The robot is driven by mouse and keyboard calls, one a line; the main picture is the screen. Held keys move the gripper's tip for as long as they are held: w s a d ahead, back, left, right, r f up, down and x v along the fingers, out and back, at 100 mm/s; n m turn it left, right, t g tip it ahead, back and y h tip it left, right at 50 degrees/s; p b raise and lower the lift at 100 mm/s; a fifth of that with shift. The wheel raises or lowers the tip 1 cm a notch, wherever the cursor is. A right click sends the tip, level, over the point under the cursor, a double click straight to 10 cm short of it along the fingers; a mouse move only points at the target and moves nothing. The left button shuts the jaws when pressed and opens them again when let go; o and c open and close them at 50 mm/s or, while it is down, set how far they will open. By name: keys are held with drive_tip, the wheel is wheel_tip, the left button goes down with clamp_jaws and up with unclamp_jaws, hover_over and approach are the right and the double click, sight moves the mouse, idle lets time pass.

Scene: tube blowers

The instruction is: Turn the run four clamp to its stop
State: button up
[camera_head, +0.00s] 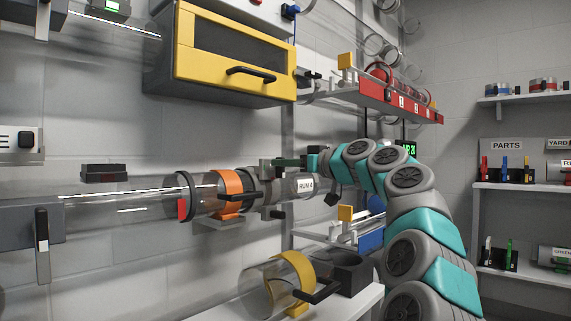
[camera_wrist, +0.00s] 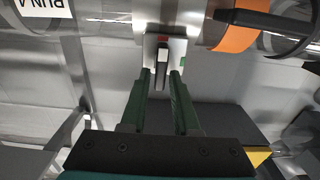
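The run four tube carries a RUN 4 label (camera_head: 306,185); the label also shows upside down in the wrist view (camera_wrist: 40,5). Its clamp has a pale plate with red and green marks (camera_wrist: 176,48) and a dark lever (camera_wrist: 161,72), between the label and an orange band (camera_head: 231,190). My gripper (camera_wrist: 161,82) has green fingers on either side of the lever's end, with a visible gap at each side. In the head view my gripper (camera_head: 280,162) is at the clamp, which is small and partly hidden there.
A yellow-fronted cabinet (camera_head: 235,55) hangs above. A red shelf (camera_head: 400,101) juts out at the upper right. Parts shelves (camera_head: 525,187) stand at the right.

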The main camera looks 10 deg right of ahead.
clamp_jaws()
drive_tip(key=shift+r+m, duration=0.1)
drive_tip(key=shift+m, duration=0.2)
drive_tip(key=shift+w+d+f+m+p, duration=0.1)
drive_tip(key=shift+d+f+m+p, duration=0.15)
drive_tip(key=shift+m+p, duration=2.6)
drive_tip(key=shift+w+d+f+m+p, duration=0.1)
drive_tip(key=shift+w+f+m+p, duration=0.1)
drive_tip(key=shift+m+p, duration=2.65)
drive_tip(key=shift+w+d+f+m+p, duration=0.1)
drive_tip(key=shift+d+f+m+p, duration=0.15)
drive_tip(key=shift+m+p, duration=2.55)
drive_tip(key=shift+f+m, duration=0.1)
drive_tip(key=shift+m, duration=0.2)
